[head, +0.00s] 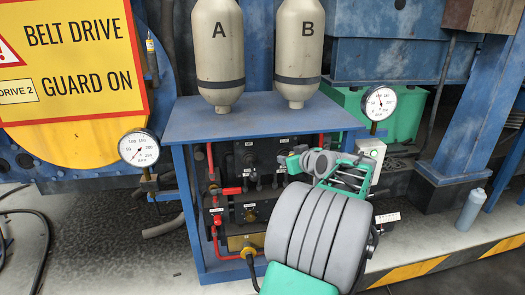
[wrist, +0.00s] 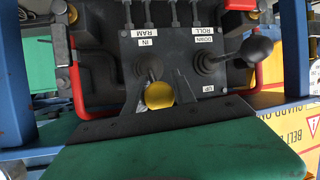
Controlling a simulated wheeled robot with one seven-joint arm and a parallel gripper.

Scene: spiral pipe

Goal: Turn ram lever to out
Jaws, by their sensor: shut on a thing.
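The ram lever (wrist: 151,68) stands on a dark valve block under the RAM and IN labels, which show upside down in the wrist view. A yellow round knob (wrist: 159,95) shows between the fingers of my gripper (wrist: 160,88), which is shut on the lever's end. The opposite position label for the ram is hidden behind my gripper. I cannot tell the lever's exact tilt. In the head view, my wrist reaches the front of the valve block (head: 243,160) and hides the fingers.
The roll lever (wrist: 255,48), with a black ball knob, stands close to the right of my gripper. Red pipes (wrist: 75,85) flank the block. A blue table (head: 260,120) with bottles A (head: 219,50) and B (head: 299,50) overhangs it. Gauges (head: 139,147) stand at both sides.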

